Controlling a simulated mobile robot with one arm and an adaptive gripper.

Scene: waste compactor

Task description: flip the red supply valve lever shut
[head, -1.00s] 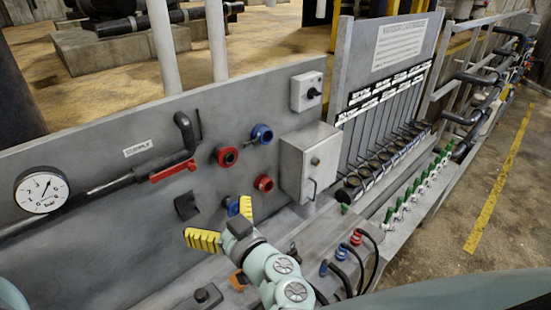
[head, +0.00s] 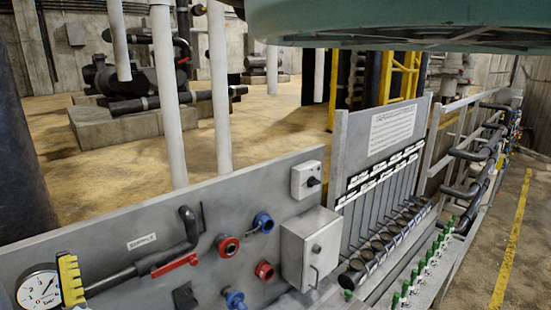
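The red supply valve lever (head: 175,264) is on the grey panel, on the dark pipe under the "SUPPLY" label (head: 142,241). It lies roughly along the pipe's line. My gripper (head: 71,281) shows at the lower left of the head view as one yellow ribbed finger. It is to the left of the lever and apart from it, in front of the pressure gauge's (head: 38,290) right edge. Its other finger and the rest of the gripper are not visible, so its opening cannot be told.
Red couplings (head: 228,246) and blue couplings (head: 263,222) stick out right of the lever. A grey box (head: 309,248) and a switch (head: 306,180) are farther right. A teal part of my body covers the top right.

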